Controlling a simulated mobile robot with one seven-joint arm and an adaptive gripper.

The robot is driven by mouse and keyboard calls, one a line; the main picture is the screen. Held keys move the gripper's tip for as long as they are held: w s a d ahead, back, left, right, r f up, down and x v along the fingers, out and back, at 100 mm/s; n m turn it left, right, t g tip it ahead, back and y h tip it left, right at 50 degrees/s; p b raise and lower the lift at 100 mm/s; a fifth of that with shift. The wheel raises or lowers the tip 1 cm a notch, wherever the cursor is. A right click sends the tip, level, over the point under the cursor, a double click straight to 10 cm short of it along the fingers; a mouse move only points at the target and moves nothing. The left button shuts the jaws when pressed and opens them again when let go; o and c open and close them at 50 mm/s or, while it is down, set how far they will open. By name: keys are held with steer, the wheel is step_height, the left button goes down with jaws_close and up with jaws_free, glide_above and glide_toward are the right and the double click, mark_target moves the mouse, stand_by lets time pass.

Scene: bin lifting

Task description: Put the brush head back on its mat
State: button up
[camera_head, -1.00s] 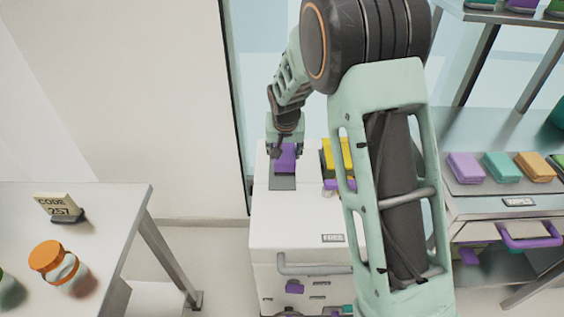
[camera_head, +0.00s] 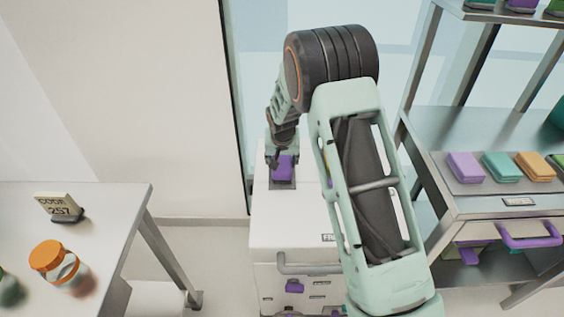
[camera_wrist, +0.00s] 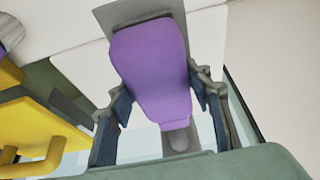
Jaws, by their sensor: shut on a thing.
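The purple brush head (camera_head: 283,168) is between the fingers of my gripper (camera_head: 284,158), over the top of a white cabinet. In the wrist view the brush head (camera_wrist: 153,67) fills the middle, its narrow end toward my gripper (camera_wrist: 160,95), which is shut on it. The grey mat (camera_head: 282,185) shows just below the brush head in the head view. It also shows behind the brush head in the wrist view (camera_wrist: 125,12). I cannot tell whether the brush head touches the mat.
The white cabinet (camera_head: 290,222) has a front handle. A yellow object (camera_wrist: 40,125) lies at the left in the wrist view. A steel shelf cart (camera_head: 475,207) with coloured blocks stands at the right. A table (camera_head: 110,205) with an orange-lidded jar (camera_head: 52,260) is at the left.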

steer(key=shift+f, duration=0.2)
steer(key=o, duration=1)
steer(key=shift+r, duration=0.1)
steer(key=shift+s+r, duration=0.1)
steer(key=shift+r, duration=0.45)
steer(key=v, duration=1.1)
steer(key=shift+r, duration=0.1)
